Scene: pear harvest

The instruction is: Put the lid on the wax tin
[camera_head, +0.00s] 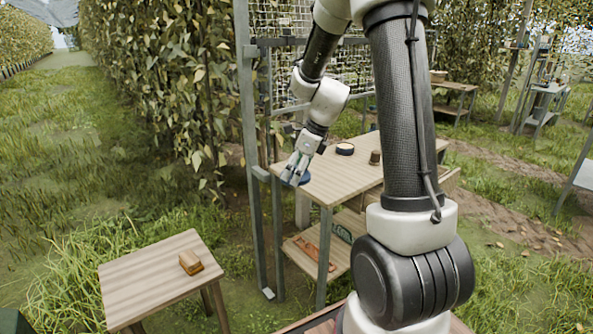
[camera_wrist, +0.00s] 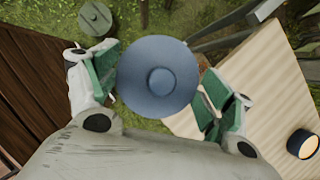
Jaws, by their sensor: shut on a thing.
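My gripper (camera_head: 294,170) is shut on a round blue lid (camera_wrist: 138,88) with a small raised knob in its middle. In the wrist view, the green finger pads sit at the lid's left and right sides. In the head view, the lid (camera_head: 304,182) shows partly below the fingers, at the left end of the wooden table. The wax tin (camera_head: 345,148), round and dark, stands open on the tabletop, to the right of my gripper and apart from it. The wrist view shows it at the right edge, with a pale top (camera_wrist: 304,144).
A small brown cylinder (camera_head: 375,157) stands on the table (camera_head: 335,181) right of the tin. Metal posts (camera_head: 254,150) rise close by the table's left end. A lower shelf (camera_head: 340,262) holds an orange thing. A low stool (camera_head: 150,278) with a brown block (camera_head: 191,262) stands at lower left.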

